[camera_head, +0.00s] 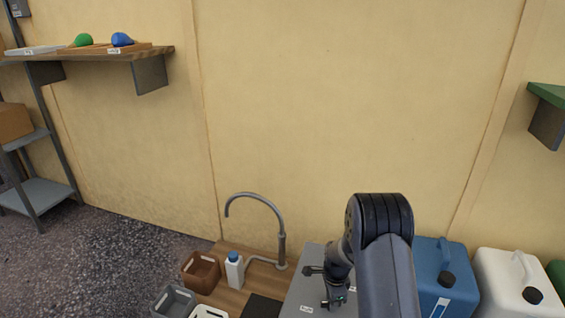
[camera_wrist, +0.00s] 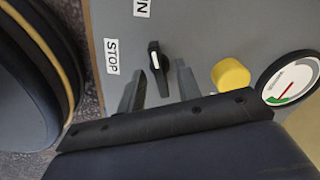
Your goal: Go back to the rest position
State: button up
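My arm (camera_head: 385,250) reaches down in front of a grey machine panel in the head view. In the wrist view my gripper (camera_wrist: 158,78) has its two grey fingers apart, with nothing held between them. A black knob with a white mark (camera_wrist: 154,55) shows on the grey panel (camera_wrist: 205,35), in line with the gap between the fingertips. I cannot tell whether the fingers touch it.
A STOP label (camera_wrist: 112,56), a yellow button (camera_wrist: 230,75) and a round gauge (camera_wrist: 292,78) are near the fingers. A curved tap (camera_head: 281,240), a white bottle (camera_head: 234,270) and a brown basket (camera_head: 201,271) stand left. Blue (camera_head: 440,275) and white (camera_head: 515,285) canisters stand right.

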jog(key=n, duration=0.4)
jog(key=shift+n+b, duration=0.3)
jog(key=shift+b, duration=0.1)
jog(key=shift+n+b, duration=0.4)
jog(key=shift+n, duration=1.7)
jog(key=shift+r, duration=0.1)
